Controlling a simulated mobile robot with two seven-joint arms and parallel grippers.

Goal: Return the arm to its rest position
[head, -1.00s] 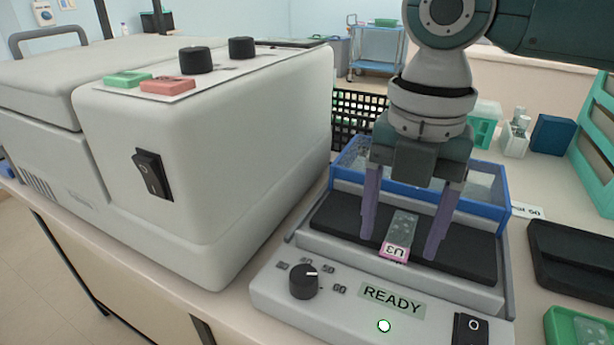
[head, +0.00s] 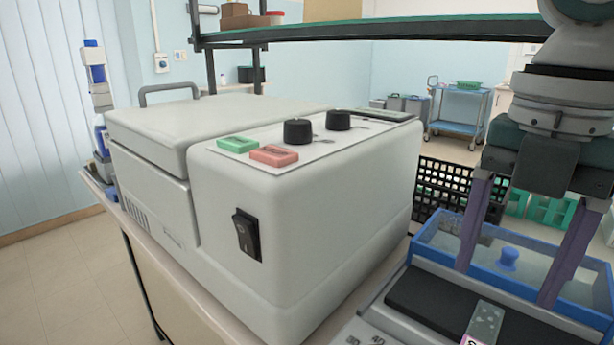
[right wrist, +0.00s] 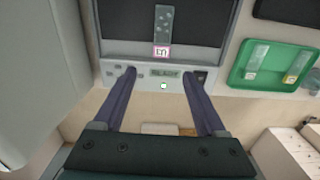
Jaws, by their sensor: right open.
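My right gripper (head: 507,282) is open and empty, its two purple fingers pointing down above the heating device. It also shows in the right wrist view (right wrist: 158,71), with the fingers spread over the front panel. A glass slide (head: 487,322) with a pink-edged label lies on the device's black plate (head: 425,303). In the right wrist view the slide (right wrist: 163,22) lies beyond the fingertips, apart from them. The device's front panel (right wrist: 115,72) reads READY. My left gripper is not in view.
A large white machine (head: 300,210) with knobs and a switch stands left of the gripper. A blue-rimmed tank (head: 450,247) and a black basket (head: 445,185) are behind the plate. A shelf (head: 370,28) crosses above. A green tray (right wrist: 243,72) with slides lies right of the device.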

